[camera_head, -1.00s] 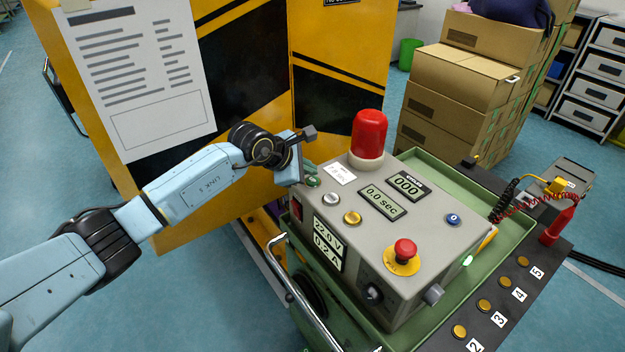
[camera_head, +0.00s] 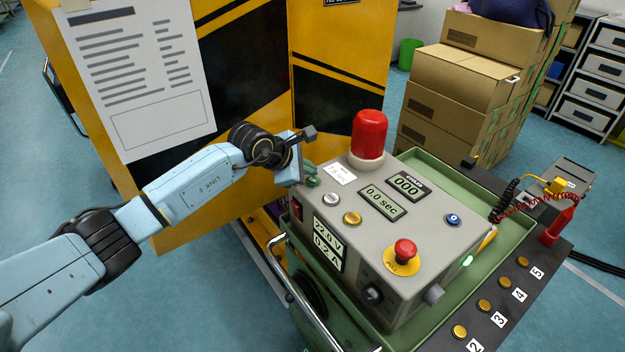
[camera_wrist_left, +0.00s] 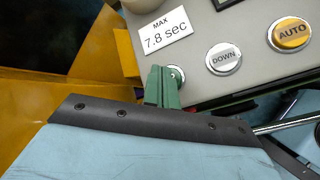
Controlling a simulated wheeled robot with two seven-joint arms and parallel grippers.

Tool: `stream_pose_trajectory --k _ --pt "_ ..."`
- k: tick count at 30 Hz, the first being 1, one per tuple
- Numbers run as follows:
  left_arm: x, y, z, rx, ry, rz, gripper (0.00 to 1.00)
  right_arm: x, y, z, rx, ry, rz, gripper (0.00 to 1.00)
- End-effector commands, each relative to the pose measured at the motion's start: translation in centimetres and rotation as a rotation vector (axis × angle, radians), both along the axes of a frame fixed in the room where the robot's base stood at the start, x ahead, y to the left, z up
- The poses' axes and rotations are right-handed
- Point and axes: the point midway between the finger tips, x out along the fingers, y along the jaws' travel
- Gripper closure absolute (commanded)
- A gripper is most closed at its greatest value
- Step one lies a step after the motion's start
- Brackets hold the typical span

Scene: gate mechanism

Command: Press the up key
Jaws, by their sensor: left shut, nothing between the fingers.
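The grey control box (camera_head: 425,208) stands on the green cart. Near its far left corner, my left gripper (camera_head: 311,172) is shut and empty, its green fingers pointing at the box top. In the left wrist view the fingers (camera_wrist_left: 160,90) stand at a round metal key (camera_wrist_left: 177,74) and hide most of it. Its label is hidden; it is in line with the DOWN key (camera_wrist_left: 224,59) and the yellow AUTO key (camera_wrist_left: 290,34). I cannot tell whether the fingertips touch it. The timer display (camera_head: 383,202) reads 0.0 sec. My right gripper is not in view.
A red lamp (camera_head: 369,136) rises behind the keys. A red stop knob (camera_head: 404,251) sits at the front of the box. The yellow and black gate panel (camera_head: 250,60) stands behind my left arm. Cardboard boxes (camera_head: 460,80) stand at the back right.

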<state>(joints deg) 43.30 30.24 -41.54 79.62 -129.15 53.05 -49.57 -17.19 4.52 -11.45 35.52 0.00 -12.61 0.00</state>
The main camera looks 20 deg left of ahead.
Motion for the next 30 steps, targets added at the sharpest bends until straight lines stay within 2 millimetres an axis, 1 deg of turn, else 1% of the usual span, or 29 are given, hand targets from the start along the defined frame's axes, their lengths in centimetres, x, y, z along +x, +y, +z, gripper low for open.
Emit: stream_pose_trajectory --k 11,19,30 --pt "0.0 -0.01 -0.07 0.0 0.0 0.0 1.0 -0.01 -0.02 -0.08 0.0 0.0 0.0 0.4" --pt "0.0 0.0 -0.95 0.001 0.0 -0.001 1.0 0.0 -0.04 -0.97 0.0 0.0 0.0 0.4" --pt "0.01 0.0 -0.87 0.0 0.0 0.0 1.0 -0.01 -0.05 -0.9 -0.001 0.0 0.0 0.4"
